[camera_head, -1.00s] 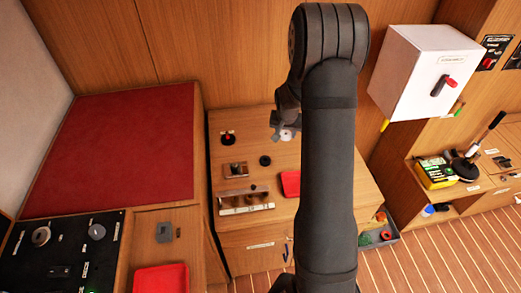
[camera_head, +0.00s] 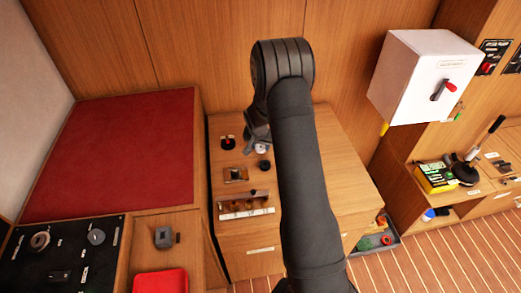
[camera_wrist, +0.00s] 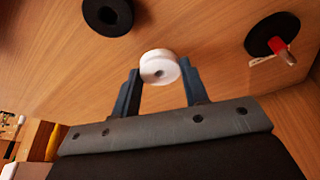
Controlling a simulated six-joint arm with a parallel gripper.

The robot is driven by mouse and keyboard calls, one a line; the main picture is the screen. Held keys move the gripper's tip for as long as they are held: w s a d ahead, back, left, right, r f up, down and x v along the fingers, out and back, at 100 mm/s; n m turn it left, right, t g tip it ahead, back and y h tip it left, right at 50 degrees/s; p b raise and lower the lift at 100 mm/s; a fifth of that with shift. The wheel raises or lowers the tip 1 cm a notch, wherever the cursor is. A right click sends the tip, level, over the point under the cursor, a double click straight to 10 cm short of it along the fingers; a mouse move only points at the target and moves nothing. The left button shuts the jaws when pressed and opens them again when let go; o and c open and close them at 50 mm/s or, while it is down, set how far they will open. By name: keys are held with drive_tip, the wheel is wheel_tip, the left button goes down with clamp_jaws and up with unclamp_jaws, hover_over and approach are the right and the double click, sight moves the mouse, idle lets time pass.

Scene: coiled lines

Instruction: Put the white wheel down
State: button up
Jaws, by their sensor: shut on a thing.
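The white wheel (camera_wrist: 159,66) is a small round disc with a hole in its middle. My gripper (camera_wrist: 160,70) is shut on it, with one finger at each side in the wrist view. In the head view the white wheel (camera_head: 261,149) shows small below my gripper (camera_head: 257,141), over the back part of the wooden counter top (camera_head: 325,150). I cannot tell whether the wheel touches the wood.
A black wheel (camera_wrist: 108,14) and a black disc with a red knob (camera_wrist: 264,36) stand on the wood near the held wheel. A small box (camera_head: 236,175) and a holder rack (camera_head: 246,207) are nearer the front. My arm hides part of the counter.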

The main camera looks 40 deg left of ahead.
drive_tip(key=shift+f, duration=1.25)
drive_tip(key=shift+f, duration=0.15)
drive_tip(key=o, duration=1)
drive_tip(key=shift+o, duration=0.2)
drive_tip(key=v, duration=1.2)
